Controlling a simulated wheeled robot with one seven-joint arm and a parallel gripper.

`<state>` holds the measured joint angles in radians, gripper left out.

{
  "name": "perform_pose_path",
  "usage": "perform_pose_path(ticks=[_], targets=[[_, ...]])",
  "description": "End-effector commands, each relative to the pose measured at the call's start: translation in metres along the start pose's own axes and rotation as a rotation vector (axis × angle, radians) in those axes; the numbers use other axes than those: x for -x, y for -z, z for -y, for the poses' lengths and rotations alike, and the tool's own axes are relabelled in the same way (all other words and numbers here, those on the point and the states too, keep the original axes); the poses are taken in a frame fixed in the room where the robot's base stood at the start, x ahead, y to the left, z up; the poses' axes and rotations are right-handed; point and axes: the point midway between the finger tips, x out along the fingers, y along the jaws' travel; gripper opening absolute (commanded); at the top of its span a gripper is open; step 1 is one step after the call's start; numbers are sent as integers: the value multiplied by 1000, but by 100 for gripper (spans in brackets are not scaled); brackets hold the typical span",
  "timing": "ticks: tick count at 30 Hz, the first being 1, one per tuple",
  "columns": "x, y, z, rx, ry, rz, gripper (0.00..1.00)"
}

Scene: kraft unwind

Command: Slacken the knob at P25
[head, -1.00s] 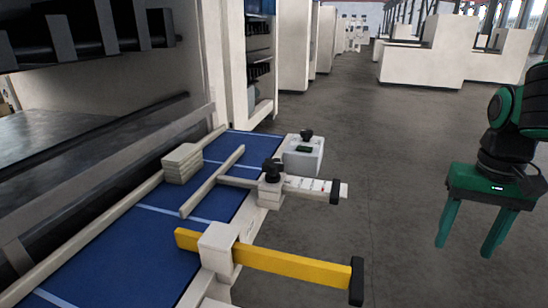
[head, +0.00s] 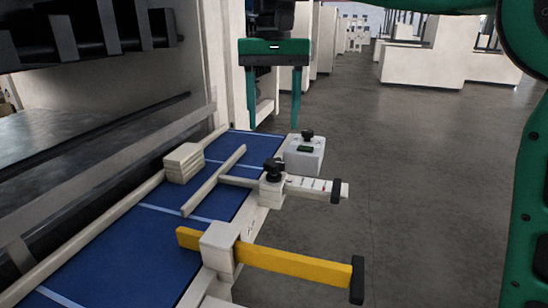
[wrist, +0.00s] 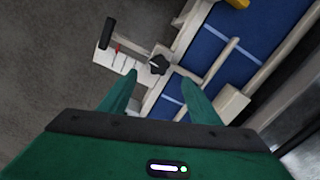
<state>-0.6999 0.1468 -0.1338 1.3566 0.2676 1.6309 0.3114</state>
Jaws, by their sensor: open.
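A black lobed knob (head: 274,168) sits on the cream clamp block of a side guide arm, and its white marked scale (head: 312,186) reaches out to the right. The same knob shows in the wrist view (wrist: 158,64), just beyond the gap between my fingertips. A second black knob (head: 307,135) stands on a small grey box behind it. No P25 label is readable, so I cannot tell from lettering which knob it is. My green gripper (head: 273,122) is open and empty, pointing down above and behind the knobs, touching neither.
A yellow bar (head: 290,264) with a black end sticks out from the table's front. A cream rail (head: 213,181) crosses the belt beside the clamp. The floor to the right is open.

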Motion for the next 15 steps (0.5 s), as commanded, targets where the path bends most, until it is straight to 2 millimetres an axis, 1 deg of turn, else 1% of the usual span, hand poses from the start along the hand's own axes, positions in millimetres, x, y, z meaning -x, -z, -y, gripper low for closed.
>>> perform_pose_path(ticks=[15], targets=[[-61,0,-4,-3,-4,0,57]])
